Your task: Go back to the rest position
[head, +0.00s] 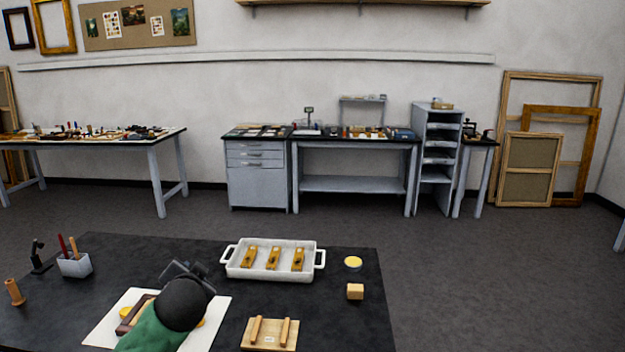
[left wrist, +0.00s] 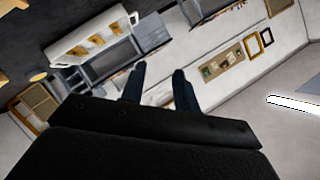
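My left gripper (head: 186,268) is above the dark worktable (head: 345,315), and its arm with a green sleeve comes in from the bottom. In the left wrist view its two dark fingers (left wrist: 158,82) stand apart with nothing between them. My right gripper is in neither view. A white two-handled tray (head: 232,270) holds three gilt fragments (head: 273,258) in a row, to the right of my left gripper. A white sheet (head: 103,331) lies under my left arm. A brown piece (head: 132,315) and yellow bits on it are partly hidden by the arm.
A wooden rack with two bars (head: 270,342), a wooden block (head: 355,291) and a yellow disc (head: 353,262) sit at the table's right. A pen holder (head: 75,265), a small black stand (head: 39,258) and a wooden peg (head: 14,292) stand at the left.

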